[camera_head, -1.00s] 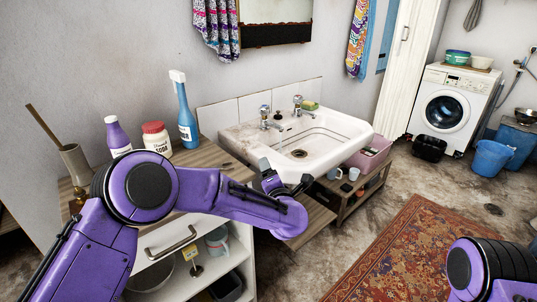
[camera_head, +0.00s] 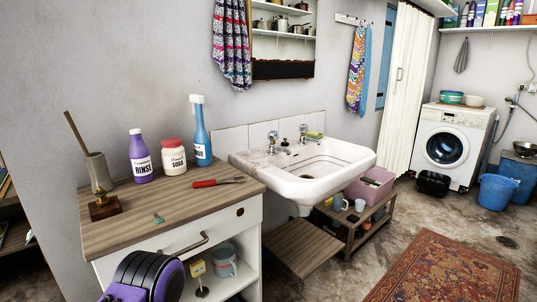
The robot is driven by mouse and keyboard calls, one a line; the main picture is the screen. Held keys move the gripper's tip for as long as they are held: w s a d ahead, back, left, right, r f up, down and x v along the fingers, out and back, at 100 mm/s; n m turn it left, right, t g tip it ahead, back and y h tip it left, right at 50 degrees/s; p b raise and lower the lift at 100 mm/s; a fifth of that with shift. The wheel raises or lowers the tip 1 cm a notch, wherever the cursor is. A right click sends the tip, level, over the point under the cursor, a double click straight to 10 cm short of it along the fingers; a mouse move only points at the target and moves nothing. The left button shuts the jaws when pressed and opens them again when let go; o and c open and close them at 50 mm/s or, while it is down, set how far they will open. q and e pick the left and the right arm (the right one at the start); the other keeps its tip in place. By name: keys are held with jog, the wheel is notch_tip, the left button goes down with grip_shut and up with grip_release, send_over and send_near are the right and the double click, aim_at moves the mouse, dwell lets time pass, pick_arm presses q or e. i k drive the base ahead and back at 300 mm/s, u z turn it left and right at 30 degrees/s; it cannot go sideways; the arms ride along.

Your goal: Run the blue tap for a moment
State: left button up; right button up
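A white sink (camera_head: 325,178) is fixed to the wall in the middle of the head view. Two chrome taps stand on its back ledge: a left tap (camera_head: 273,142) and a right tap (camera_head: 303,132). They are too small to tell which one is marked blue. No running water can be made out in the basin. Part of my purple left arm shows at the bottom left, in front of the cabinet. Neither my left nor my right gripper is in view.
A wooden-topped cabinet (camera_head: 222,200) left of the sink bears a rinse bottle (camera_head: 141,160), soda jar (camera_head: 174,157), blue bottle (camera_head: 201,135) and red-handled tool (camera_head: 217,182). A green sponge (camera_head: 315,135) lies by the taps. A low bench (camera_head: 303,246) stands below.

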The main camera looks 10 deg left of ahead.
aim_at(273, 135)
jog(key=z, duration=0.85)
jog(key=i, duration=0.95)
jog(key=u, duration=0.3)
